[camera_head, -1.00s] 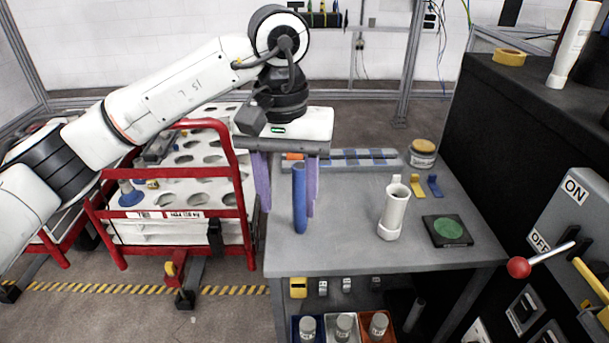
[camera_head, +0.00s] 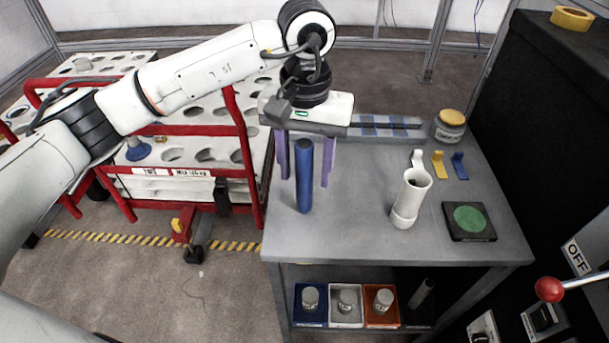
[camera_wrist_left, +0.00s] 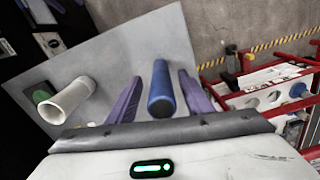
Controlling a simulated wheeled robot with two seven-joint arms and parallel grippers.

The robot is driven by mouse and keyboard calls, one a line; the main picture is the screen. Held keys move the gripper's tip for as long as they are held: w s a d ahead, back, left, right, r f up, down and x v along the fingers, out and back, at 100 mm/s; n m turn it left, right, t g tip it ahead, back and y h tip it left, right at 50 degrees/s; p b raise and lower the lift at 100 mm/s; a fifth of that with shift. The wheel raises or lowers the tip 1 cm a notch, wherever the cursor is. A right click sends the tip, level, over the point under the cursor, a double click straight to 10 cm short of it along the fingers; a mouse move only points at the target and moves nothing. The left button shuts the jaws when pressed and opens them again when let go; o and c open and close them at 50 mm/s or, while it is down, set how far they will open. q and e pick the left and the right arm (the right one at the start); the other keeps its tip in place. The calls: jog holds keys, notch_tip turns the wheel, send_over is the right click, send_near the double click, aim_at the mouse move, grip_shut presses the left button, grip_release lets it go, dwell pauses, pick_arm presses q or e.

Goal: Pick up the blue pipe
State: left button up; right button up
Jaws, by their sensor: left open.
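The blue pipe (camera_head: 304,178) stands upright on the grey table (camera_head: 345,225), near its left side. It also shows in the left wrist view (camera_wrist_left: 161,90), between the two purple fingers. My left gripper (camera_head: 304,176) is open, with one finger on each side of the pipe. In the wrist view there is a gap between each finger and the pipe, so it is not gripped. The gripper's body is above and behind the pipe. My right gripper is not in view.
A white pipe fitting (camera_head: 411,198) stands to the right, beside a black pad with a green disc (camera_head: 469,221). A jar (camera_head: 449,126) and yellow and blue hooks (camera_head: 438,164) are behind. A red-framed cart (camera_head: 190,130) stands left. The table's front middle is clear.

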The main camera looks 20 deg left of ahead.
aim_at(305, 180)
pick_arm(q)
jog(key=shift+a+f, duration=0.1)
jog(key=shift+f, duration=1.75)
jog(key=c, duration=1.1)
jog(key=shift+r, duration=0.1)
jog(key=shift+c, duration=0.2)
